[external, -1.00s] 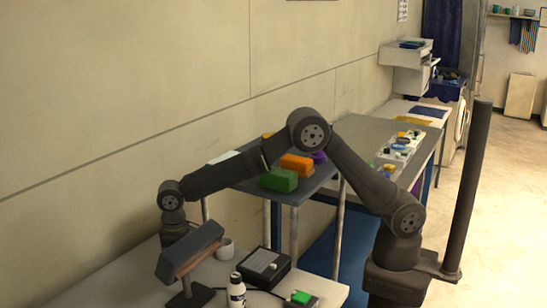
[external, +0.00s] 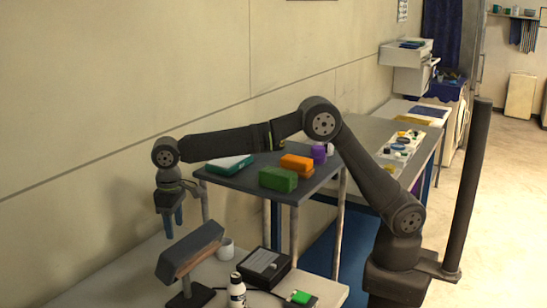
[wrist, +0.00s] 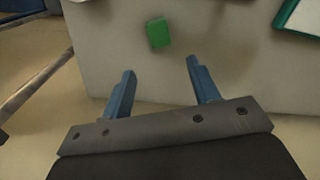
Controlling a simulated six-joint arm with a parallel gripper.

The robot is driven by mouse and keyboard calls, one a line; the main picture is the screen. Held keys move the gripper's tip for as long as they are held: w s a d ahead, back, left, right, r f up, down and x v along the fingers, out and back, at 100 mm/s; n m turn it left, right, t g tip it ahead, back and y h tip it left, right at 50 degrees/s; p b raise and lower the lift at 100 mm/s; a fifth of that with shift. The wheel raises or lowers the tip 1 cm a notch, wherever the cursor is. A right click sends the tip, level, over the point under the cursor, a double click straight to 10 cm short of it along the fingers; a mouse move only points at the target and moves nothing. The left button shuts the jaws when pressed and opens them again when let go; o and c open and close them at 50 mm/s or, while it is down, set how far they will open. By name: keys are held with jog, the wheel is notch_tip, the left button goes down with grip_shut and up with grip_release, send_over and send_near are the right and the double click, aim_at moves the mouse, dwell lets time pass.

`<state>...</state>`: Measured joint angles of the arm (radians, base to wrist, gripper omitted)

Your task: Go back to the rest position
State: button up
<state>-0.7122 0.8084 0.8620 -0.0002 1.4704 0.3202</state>
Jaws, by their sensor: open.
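My gripper (external: 173,222) hangs pointing down over the left part of the white bench, in the external view. Its two blue fingers are apart, with nothing visible between them. It is just above and behind a grey block with a brown underside (external: 190,250) on a stand. In the wrist view the open fingers (wrist: 160,72) frame a pale surface, with a small green block (wrist: 158,33) lying beyond the tips, apart from them.
A dark raised shelf (external: 235,184) to the right holds a green block (external: 278,179), an orange block (external: 297,164) and a teal-and-white item (external: 230,163). The bench (external: 120,268) carries a white cup (external: 226,248), a bottle (external: 237,292) and a black box (external: 263,265).

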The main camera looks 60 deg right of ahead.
notch_tip(320, 180, down, 12)
jog(key=shift+r, duration=1.65)
